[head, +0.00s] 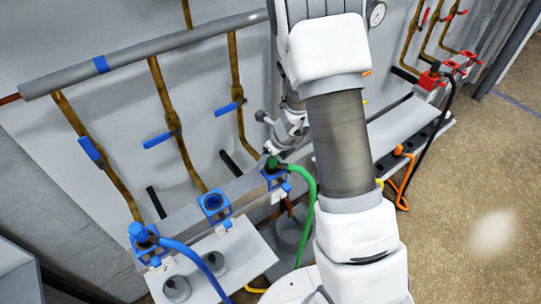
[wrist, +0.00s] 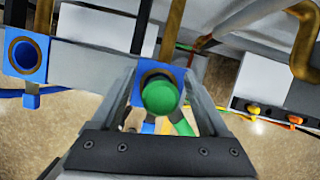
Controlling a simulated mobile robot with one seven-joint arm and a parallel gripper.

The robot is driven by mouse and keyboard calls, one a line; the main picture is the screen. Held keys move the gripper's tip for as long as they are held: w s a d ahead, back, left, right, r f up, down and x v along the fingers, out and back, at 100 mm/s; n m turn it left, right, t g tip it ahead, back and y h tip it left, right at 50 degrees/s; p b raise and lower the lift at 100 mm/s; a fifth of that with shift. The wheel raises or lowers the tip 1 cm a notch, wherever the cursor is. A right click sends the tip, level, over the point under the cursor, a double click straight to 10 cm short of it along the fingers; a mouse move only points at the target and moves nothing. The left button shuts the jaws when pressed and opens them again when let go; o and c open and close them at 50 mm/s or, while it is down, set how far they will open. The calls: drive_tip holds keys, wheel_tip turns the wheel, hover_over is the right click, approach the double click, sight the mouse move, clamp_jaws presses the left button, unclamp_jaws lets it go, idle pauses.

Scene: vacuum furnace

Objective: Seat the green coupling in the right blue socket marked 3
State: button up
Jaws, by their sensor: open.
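The green coupling (wrist: 160,97) sits at the right blue socket (wrist: 152,70), its round end facing the wrist camera. Part of the socket's brown ring shows above it; how deep the coupling sits I cannot tell. In the head view the green coupling (head: 272,162) is at the top of the right blue socket (head: 274,178), and its green hose (head: 309,200) arches right and down. My gripper (wrist: 160,76) is open, with one finger on each side of the coupling and gaps visible. In the head view my gripper (head: 273,148) is just above the coupling, partly hidden. The marking 3 is not readable.
The middle blue socket (head: 213,202) is empty. A blue coupling (head: 143,232) with a blue hose (head: 195,262) is at the left socket. Brass pipes with blue valve handles (head: 162,139) stand behind. An orange hose (head: 405,178) and red fittings (head: 429,80) are at the right.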

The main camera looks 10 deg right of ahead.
drive_tip(key=p+v, duration=0.6)
drive_tip(key=v, duration=1.1)
drive_tip(key=shift+r, duration=0.2)
drive_tip(key=shift+s, duration=0.1)
drive_tip(key=s+a+r+n+y+b, duration=0.1)
drive_tip(key=s+a+r+n, duration=0.25)
drive_tip(key=r+n, duration=0.35)
drive_tip(key=s+a+r+n+b, duration=0.15)
drive_tip(key=s+r+n, duration=0.25)
drive_tip(key=n, duration=0.4)
drive_tip(key=s+d+r+n+t+h, duration=0.1)
drive_tip(key=s+r+n, duration=0.1)
drive_tip(key=s+n, duration=0.3)
drive_tip(key=s+d+r+n+h+b, duration=0.1)
drive_tip(key=s+r+n+h, duration=0.1)
drive_tip(key=s+n, duration=0.4)
drive_tip(key=shift+s+r+n+t, duration=0.15)
drive_tip(key=shift+r+n+t, duration=0.45)
drive_tip(key=shift+n, duration=1.2)
